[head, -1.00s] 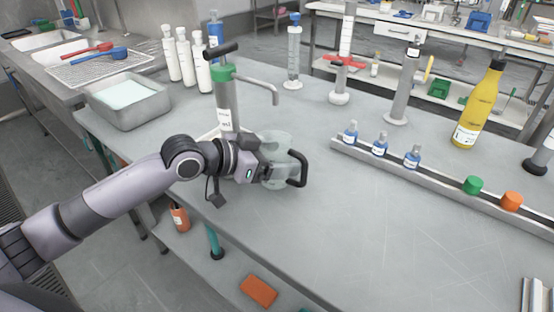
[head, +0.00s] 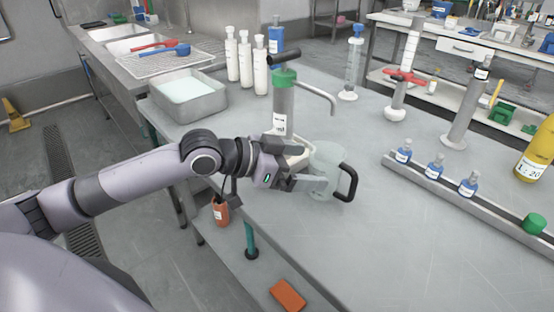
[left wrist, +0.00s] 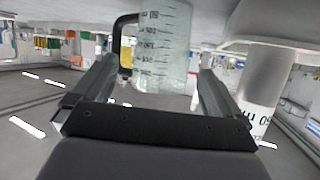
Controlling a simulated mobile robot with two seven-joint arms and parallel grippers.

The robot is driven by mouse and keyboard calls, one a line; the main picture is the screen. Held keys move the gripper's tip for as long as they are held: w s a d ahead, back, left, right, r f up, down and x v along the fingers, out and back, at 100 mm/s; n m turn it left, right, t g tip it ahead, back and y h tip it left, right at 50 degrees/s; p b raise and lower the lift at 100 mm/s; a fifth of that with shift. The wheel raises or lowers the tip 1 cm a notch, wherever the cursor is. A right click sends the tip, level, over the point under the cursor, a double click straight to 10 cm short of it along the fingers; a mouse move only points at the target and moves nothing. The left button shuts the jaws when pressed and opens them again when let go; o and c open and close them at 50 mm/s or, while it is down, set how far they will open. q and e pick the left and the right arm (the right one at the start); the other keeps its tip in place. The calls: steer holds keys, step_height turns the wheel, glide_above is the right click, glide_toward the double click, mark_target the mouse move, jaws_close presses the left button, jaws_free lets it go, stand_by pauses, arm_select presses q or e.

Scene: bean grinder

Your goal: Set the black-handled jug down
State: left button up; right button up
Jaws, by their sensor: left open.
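The clear jug (head: 326,168) with a black handle (head: 349,182) stands upright on the grey table in the head view, in front of the green-topped dispenser. Its handle points right, away from my gripper. My left gripper (head: 312,180) is open just left of the jug, with the fingertips close to its wall. In the left wrist view the jug (left wrist: 165,45), with printed graduations, shows beyond and between the two spread fingers (left wrist: 155,85). I cannot tell whether a fingertip touches it. My right gripper is not in view.
The dispenser (head: 284,105) with a spout stands right behind the jug. A grey tub (head: 188,112) and several white bottles (head: 246,62) are at the back left. A rail (head: 455,198) with small blue bottles lies to the right. The table between is clear.

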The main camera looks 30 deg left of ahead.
arm_select(q)
steer(key=v, duration=0.6)
stand_by(0.7)
